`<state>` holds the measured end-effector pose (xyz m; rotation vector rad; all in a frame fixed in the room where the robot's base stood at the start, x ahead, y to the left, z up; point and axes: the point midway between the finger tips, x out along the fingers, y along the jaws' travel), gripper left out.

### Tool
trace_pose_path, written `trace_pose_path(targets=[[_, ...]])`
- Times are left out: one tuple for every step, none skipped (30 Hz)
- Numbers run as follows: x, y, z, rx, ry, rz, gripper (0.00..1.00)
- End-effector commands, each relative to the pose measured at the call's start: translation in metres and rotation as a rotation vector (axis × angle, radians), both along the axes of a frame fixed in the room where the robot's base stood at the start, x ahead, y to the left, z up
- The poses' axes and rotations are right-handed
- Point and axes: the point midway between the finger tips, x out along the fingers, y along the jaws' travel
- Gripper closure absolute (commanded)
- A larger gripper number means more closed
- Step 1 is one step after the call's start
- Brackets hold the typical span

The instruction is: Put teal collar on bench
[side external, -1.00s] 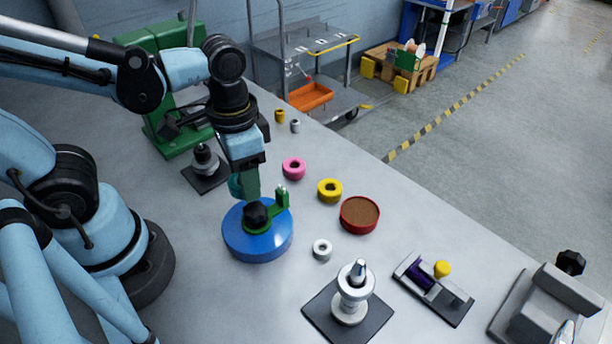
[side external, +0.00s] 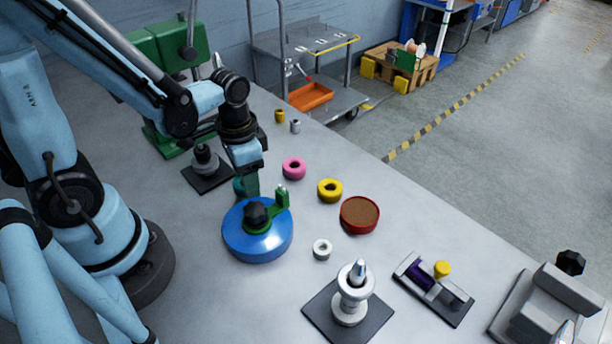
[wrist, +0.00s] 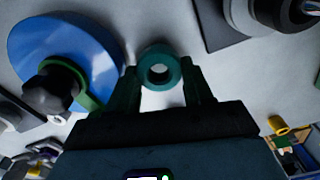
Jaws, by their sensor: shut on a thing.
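The teal collar (wrist: 159,66) is a short ring with a round hole, held between the fingertips of my gripper (wrist: 161,83) in the wrist view. In the side external view my gripper (side external: 251,184) points down just behind the blue round base, and only a sliver of the teal collar (side external: 238,187) shows at its left. The collar is at or close above the grey bench (side external: 170,240); I cannot tell whether it touches.
The blue round base (side external: 257,243) with a black knob and green arm stands right in front of my gripper. A dark plate with a grey post (side external: 207,170) is behind left. Pink (side external: 293,168) and yellow (side external: 330,189) collars and a red dish (side external: 360,215) lie to the right.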

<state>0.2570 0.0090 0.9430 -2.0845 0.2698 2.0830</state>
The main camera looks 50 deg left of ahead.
Motion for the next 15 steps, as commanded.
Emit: trace_pose_path(targets=[[0.0003,-0.0001,-0.0033,0.0,0.0,0.0,0.79],[0.0001,-0.0001,-0.0047,0.0,0.0,0.0,0.79],[-0.0001,-0.0001,-0.006,0.0,0.0,0.0,0.79],[-0.0001,-0.0002,-0.0066,0.0,0.0,0.0,0.79],[-0.0001,-0.0002,-0.007,0.0,0.0,0.0,0.79],[-0.0002,-0.0001,-0.0073,0.0,0.0,0.0,0.79],[-0.0002,-0.0001,-0.0073,0.0,0.0,0.0,0.79],[-0.0003,-0.0001,-0.0072,0.0,0.0,0.0,0.79],[-0.0004,-0.0002,-0.0072,0.0,0.0,0.0,0.79],[-0.0004,-0.0002,-0.0071,0.0,0.0,0.0,0.79],[-0.0004,-0.0002,-0.0071,0.0,0.0,0.0,0.79],[-0.0004,-0.0002,-0.0071,0.0,0.0,0.0,0.79],[-0.0004,-0.0002,-0.0073,0.0,0.0,0.0,0.79],[-0.0004,-0.0002,-0.0079,0.0,0.0,0.0,0.79],[-0.0002,-0.0001,-0.009,0.0,0.0,0.0,0.79]])
